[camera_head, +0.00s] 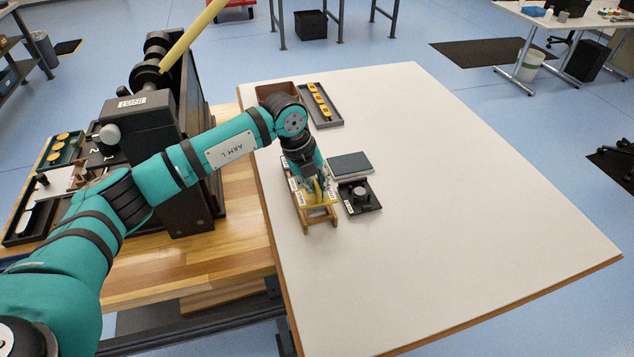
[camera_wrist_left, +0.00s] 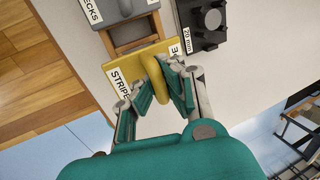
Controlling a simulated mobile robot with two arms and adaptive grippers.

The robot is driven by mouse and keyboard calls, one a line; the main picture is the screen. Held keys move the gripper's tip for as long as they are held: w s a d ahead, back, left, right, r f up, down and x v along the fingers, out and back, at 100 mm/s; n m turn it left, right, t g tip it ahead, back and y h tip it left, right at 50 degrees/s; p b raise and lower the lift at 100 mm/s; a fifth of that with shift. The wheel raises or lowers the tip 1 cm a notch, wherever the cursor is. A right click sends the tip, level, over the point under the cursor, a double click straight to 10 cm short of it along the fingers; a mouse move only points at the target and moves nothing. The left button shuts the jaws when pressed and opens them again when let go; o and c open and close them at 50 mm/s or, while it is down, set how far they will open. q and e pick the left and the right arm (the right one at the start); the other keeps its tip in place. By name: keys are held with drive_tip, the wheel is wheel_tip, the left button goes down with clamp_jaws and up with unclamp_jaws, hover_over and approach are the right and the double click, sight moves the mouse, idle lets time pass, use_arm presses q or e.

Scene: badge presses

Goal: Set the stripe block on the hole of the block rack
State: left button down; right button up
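The yellow stripe block (camera_wrist_left: 121,76) carries a white STRIPE label and a rounded yellow handle; it also shows in the head view (camera_head: 318,191). My left gripper (camera_wrist_left: 156,80) has a finger on each side of the handle and appears shut on it. In the head view this gripper (camera_head: 314,183) points down at the rack. The wooden block rack (camera_head: 321,219) stands on the white table, and part of it shows beyond the block in the wrist view (camera_wrist_left: 134,30). The block covers part of the rack; I cannot tell whether it rests in the hole. My right gripper is out of view.
A grey block marked CHECKS (camera_wrist_left: 111,9) is close beyond. A black 20 mm fixture (camera_head: 360,198) and a flat grey slab (camera_head: 349,164) are right of the rack. A tray with yellow pieces (camera_head: 332,119) lies behind. The table's right side is clear.

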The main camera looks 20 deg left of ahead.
use_arm(q)
drive_tip(key=shift+f+b, duration=1.3)
drive_tip(key=shift+f, duration=0.65)
drive_tip(key=shift+d, duration=0.15)
drive_tip(key=c, duration=2)
unclamp_jaws()
drive_tip(key=o, duration=0.6)
drive_tip(key=v, duration=1.2)
